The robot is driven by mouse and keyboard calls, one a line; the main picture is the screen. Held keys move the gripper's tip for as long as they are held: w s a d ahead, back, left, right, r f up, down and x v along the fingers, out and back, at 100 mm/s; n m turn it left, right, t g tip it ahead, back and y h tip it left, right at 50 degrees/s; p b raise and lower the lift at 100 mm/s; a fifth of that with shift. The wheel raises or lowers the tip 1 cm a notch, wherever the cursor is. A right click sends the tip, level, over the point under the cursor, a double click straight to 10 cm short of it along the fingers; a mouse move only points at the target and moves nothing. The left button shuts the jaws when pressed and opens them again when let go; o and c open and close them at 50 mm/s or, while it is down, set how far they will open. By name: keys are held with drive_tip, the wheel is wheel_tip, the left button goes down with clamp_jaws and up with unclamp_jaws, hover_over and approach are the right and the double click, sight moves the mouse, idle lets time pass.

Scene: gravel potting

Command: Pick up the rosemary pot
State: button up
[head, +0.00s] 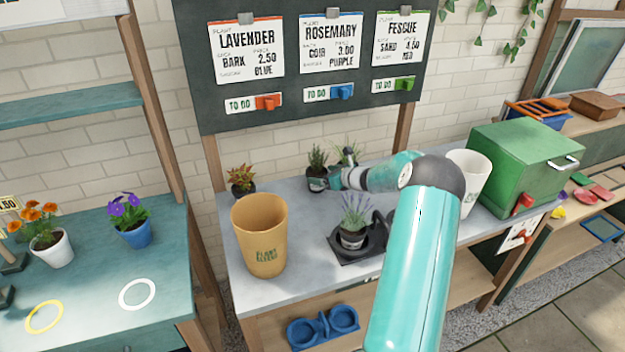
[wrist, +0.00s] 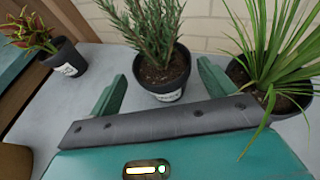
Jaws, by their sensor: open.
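The rosemary pot (head: 317,184) is a small dark pot with a white label and upright needle-like green leaves. It stands upright on the grey bench below the sign board. In the wrist view the rosemary pot (wrist: 163,88) is straight ahead, in line with the gap between the fingers. My gripper (wrist: 162,74) is open, one green finger to either side of the pot, with nothing gripped. In the head view my gripper (head: 334,179) is at the pot's right side, and partly covers it. I cannot tell whether a finger touches it.
A grassy fescue pot (wrist: 272,92) is close by the right finger. A reddish plant pot (wrist: 66,58) stands to the left. The lavender pot (head: 353,235) sits on a black tray (head: 345,254) in front. A tan bucket (head: 260,238), white bucket (head: 470,178) and green box (head: 525,165) share the bench.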

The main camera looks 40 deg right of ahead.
sight(316, 165)
drive_tip(key=shift+x, duration=2.35)
drive_tip(key=shift+d+r, duration=0.15)
drive_tip(key=c, duration=0.9)
drive_tip(key=shift+c, duration=0.2)
drive_tip(key=shift+r, duration=0.1)
drive_tip(key=shift+r, duration=0.45)
wheel_tip(316, 165, up, 2)
drive_tip(key=shift+r, duration=0.1)
drive_tip(key=s+a+r, duration=0.7)
drive_tip(key=s+r, duration=0.2)
drive_tip(key=s, duration=0.3)
drive_tip(key=shift+a+r, duration=0.25)
drive_tip(key=shift+r, duration=0.1)
